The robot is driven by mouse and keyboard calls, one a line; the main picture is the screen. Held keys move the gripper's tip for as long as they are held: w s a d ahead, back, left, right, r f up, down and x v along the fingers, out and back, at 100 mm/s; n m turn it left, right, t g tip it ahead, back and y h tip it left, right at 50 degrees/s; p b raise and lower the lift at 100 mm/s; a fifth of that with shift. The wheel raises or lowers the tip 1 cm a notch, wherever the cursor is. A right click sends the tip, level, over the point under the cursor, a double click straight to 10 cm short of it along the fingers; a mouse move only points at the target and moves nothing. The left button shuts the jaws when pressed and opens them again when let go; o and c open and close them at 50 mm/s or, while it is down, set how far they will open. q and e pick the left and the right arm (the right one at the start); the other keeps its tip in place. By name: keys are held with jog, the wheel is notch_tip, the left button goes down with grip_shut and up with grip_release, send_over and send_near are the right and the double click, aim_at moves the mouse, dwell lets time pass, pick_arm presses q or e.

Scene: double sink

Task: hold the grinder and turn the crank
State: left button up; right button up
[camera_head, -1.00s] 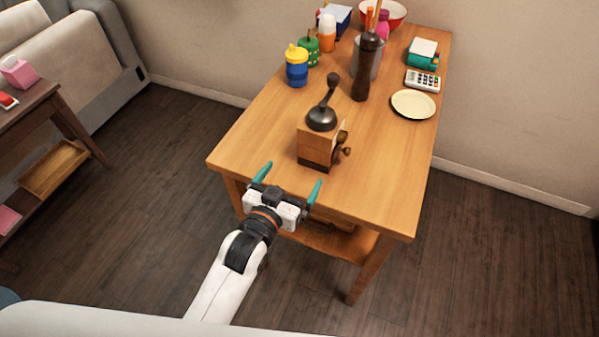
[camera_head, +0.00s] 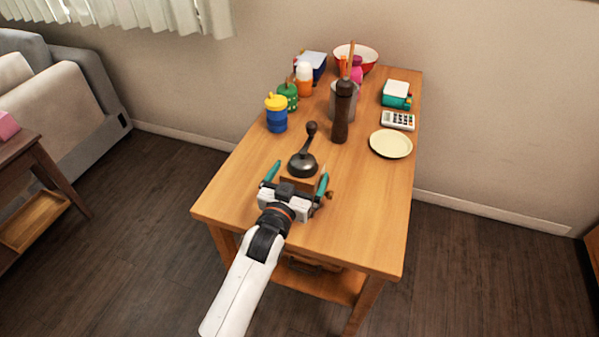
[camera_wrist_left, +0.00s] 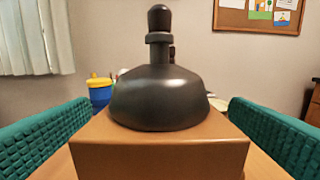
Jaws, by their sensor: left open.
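The grinder has a wooden box body with a dark metal dome (camera_head: 302,165) and a crank arm ending in a dark knob (camera_head: 311,128) on top. It stands upright on the wooden table (camera_head: 255,160). My left gripper (camera_head: 296,175) is open, with its teal fingers on either side of the grinder body. In the left wrist view the grinder's wooden box (camera_wrist_left: 160,155) lies between the two teal fingers, with gaps visible on both sides. In the head view the gripper hides most of the box. My right gripper is not in view.
A dark pepper mill (camera_head: 342,115) and a grey container stand behind the grinder. A blue cup with yellow lid (camera_head: 276,118), a green jar (camera_head: 288,95) and an orange bottle (camera_head: 304,80) are at back left. A plate (camera_head: 391,144) and calculator (camera_head: 398,120) are at right.

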pick_arm(q)
jog(key=shift+w+d, duration=0.1)
jog(key=shift+w, duration=0.25)
jog(key=shift+c, duration=0.6)
jog(key=c, duration=1.2)
jog(key=o, duration=0.6)
jog(key=shift+c, duration=1.6)
